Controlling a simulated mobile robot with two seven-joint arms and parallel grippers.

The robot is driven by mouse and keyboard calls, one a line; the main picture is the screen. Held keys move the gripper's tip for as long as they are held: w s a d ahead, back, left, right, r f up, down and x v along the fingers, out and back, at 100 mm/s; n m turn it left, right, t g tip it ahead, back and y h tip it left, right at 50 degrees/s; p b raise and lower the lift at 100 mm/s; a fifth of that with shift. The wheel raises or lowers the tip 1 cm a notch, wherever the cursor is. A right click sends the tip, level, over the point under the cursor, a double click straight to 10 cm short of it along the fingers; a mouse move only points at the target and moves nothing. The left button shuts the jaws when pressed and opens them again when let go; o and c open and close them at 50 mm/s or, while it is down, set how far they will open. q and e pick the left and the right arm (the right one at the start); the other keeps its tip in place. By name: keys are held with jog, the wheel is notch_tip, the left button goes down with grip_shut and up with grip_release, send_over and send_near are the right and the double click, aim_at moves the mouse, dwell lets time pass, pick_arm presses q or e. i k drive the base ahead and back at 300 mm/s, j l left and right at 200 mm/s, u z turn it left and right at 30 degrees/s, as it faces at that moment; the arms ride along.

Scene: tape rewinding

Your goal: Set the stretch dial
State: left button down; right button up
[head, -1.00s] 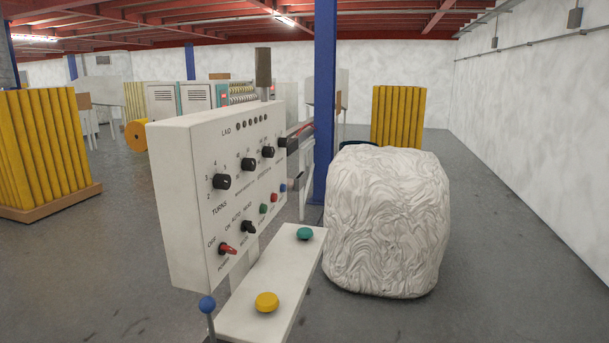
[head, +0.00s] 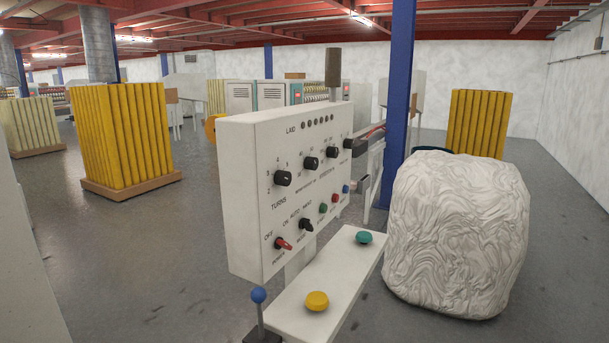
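A white control panel (head: 243,190) stands in the middle of the head view, its face turned to the right. Its upper row has three black dials: the left dial (head: 283,178) is marked TURNS, then a middle dial (head: 311,163) and a right dial (head: 332,152). The labels under the middle and right dials are too small to read surely, so I cannot tell which is stretch. Below are a red power switch (head: 283,243), a black mode switch (head: 306,225) and small coloured buttons. Neither of my grippers is in view.
A white shelf (head: 330,283) with yellow and green buttons juts out below the panel. A blue-knobbed lever (head: 259,297) stands beside it. A large white wrinkled bale (head: 455,235) is at the right, near a blue column (head: 398,100). Open floor (head: 150,260) lies to the left.

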aim_at(332, 151)
jog(key=i+l+u, duration=0.7)
jog(key=i+l, duration=0.05)
jog(key=l, duration=0.05)
